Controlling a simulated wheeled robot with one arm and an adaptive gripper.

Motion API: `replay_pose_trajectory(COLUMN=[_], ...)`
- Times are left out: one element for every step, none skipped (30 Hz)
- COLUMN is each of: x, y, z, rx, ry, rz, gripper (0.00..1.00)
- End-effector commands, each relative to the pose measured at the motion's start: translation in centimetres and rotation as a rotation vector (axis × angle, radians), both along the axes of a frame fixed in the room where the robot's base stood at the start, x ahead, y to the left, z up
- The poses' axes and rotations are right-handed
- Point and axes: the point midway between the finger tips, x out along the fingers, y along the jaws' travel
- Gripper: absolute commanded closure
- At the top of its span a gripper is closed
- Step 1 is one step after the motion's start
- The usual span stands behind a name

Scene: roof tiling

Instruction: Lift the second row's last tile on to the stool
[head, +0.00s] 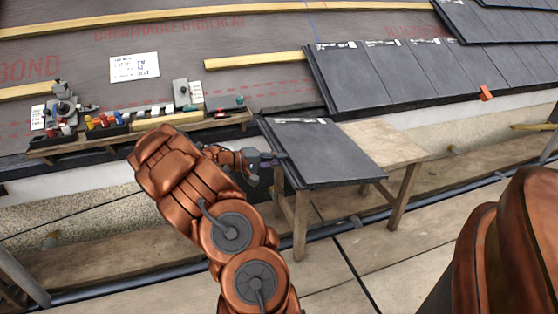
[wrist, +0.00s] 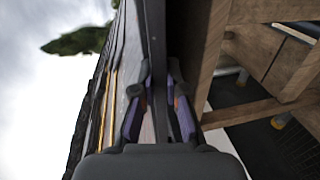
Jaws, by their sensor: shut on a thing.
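A dark slate tile (head: 322,152) lies roughly flat over the left part of the wooden stool (head: 385,143), whose right part is bare. My gripper (head: 272,160) is shut on the tile's left edge. In the wrist view the tile (wrist: 156,50) runs edge-on between the two fingers of my gripper (wrist: 160,112), with the stool's wood (wrist: 206,50) close on its right. I cannot tell whether the tile touches the stool top. The laid tiles (head: 352,78) of the roof's lower row are behind it.
A wooden tray (head: 85,143) with tools and coloured items stands at the left along the eave. A note sheet (head: 134,67) lies on the membrane. A timber batten (head: 253,60) ends beside the laid tiles. An orange clip (head: 486,93) sits at the eave. Scaffold boards are below.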

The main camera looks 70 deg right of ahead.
Motion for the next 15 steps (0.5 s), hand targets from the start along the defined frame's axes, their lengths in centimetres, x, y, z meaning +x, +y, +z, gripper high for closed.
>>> replay_pose_trajectory(x=[0.00, 0.00, 0.00, 0.00, 0.00, 0.01, 0.00, 0.00, 0.00, 0.00, 0.00, 0.00, 0.00, 0.01, 0.00], y=[-0.02, -0.02, -0.03, -0.02, -0.03, -0.02, -0.02, -0.03, -0.03, -0.03, -0.03, -0.03, -0.02, -0.02, -0.02], z=[0.01, -0.04, -0.11, -0.14, -0.19, -0.26, -0.30, -0.35, -0.40, -0.45, -0.49, -0.55, -0.60, -0.64, -0.72], rx=[-0.003, -0.003, -0.003, -0.003, -0.003, -0.003, -0.003, -0.003, -0.003, -0.003, -0.003, -0.003, -0.003, -0.003, -0.002], ry=[0.001, 0.001, 0.001, 0.001, 0.001, 0.001, 0.002, 0.001, 0.001, 0.001, 0.001, 0.001, 0.001, 0.001, 0.001], rz=[0.001, 0.001, 0.001, 0.001, 0.001, 0.001, 0.000, 0.001, 0.001, 0.001, 0.001, 0.001, 0.001, 0.001, 0.001], gripper=[1.00, 1.00, 1.00, 1.00, 1.00, 1.00, 1.00, 1.00, 1.00, 1.00, 1.00, 1.00, 1.00, 1.00, 1.00])
